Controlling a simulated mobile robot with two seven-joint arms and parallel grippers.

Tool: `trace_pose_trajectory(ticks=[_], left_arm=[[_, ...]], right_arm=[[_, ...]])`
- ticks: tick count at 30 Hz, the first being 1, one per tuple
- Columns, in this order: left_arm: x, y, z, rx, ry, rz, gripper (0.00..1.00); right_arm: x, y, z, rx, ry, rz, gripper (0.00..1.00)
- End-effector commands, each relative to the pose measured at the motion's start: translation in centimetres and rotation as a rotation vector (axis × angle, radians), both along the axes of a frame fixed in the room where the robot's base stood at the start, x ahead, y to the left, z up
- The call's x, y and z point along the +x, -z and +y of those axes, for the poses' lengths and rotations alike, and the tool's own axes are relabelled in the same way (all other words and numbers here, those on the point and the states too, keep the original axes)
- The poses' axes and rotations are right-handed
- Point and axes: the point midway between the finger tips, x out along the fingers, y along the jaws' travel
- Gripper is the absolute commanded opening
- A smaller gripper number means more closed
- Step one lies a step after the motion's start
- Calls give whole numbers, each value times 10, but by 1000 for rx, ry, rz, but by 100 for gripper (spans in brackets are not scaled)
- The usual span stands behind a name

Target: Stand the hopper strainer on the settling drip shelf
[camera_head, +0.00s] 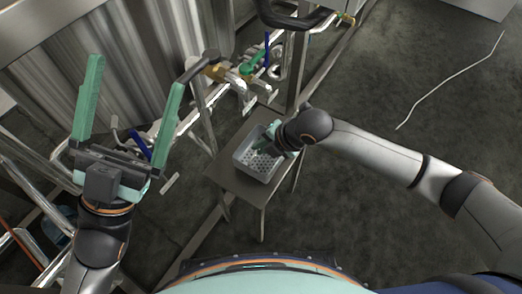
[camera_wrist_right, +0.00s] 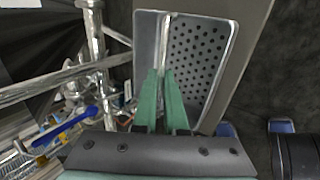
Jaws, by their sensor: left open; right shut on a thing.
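The hopper strainer is a grey open box with a perforated floor (camera_head: 259,166), seen over a small brown-grey table-like shelf (camera_head: 240,197), which I take for the settling drip shelf. In the right wrist view the strainer (camera_wrist_right: 198,58) lies ahead of the fingers, with the shelf's plain top (camera_wrist_right: 246,18) around it. My right gripper (camera_head: 272,143) is shut on a thin upright part of the strainer; its fingertips (camera_wrist_right: 163,74) are close together there. Whether the strainer's underside touches the shelf is hard to tell. My left gripper (camera_head: 136,76) is open and empty, raised at the left.
A ribbed metal tank (camera_head: 110,50) stands behind my left gripper. Pipes and valves, one with a green handle (camera_head: 252,62), crowd the space behind the shelf. A blue-handled valve (camera_wrist_right: 64,126) shows in the wrist view. The dark floor at the right is mostly clear, with a pale hose (camera_head: 450,82).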

Motion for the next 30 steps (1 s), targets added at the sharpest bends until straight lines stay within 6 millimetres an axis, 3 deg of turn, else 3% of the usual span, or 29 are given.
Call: trace_pose_trajectory(ticks=[2,11,12,19,30], left_arm=[[0,8,-1,-5,8,6,100],[0,8,-3,-5,16,9,100],[0,7,-3,-5,16,9,100],[0,7,-3,-3,15,9,100],[0,2,-2,2,12,7,100]], right_arm=[[1,12,-1,0,1,-2,0],[0,12,0,1,1,-1,0],[0,12,0,0,1,0,12],[0,12,0,1,1,-1,38],[-2,3,-4,1,1,-1,39]])
